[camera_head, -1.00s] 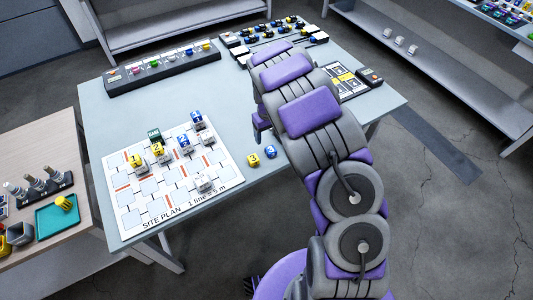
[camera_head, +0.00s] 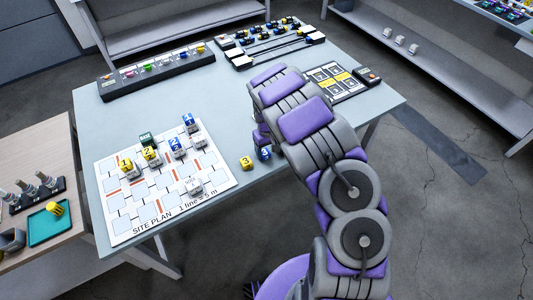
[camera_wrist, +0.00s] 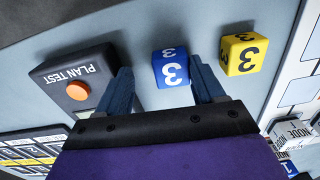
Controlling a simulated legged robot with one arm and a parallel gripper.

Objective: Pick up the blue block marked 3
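The blue block marked 3 (camera_wrist: 171,68) lies on the table with its white 3 facing me in the wrist view. It also shows in the head view (camera_head: 265,154), just below my gripper. My gripper (camera_wrist: 160,66) is open, with its two fingers on either side of the blue block in the wrist view. The right finger is close to the block's side, and a wider gap shows at the left finger. Whether a finger touches it, I cannot tell. In the head view my gripper (camera_head: 261,138) points down, its tips partly hidden.
A yellow block marked 3 (camera_wrist: 243,54) lies close to the right of the blue one in the wrist view. A dark PLAN TEST box (camera_wrist: 80,78) with an orange button is on the left. The site plan board (camera_head: 126,222) holds several numbered blocks.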

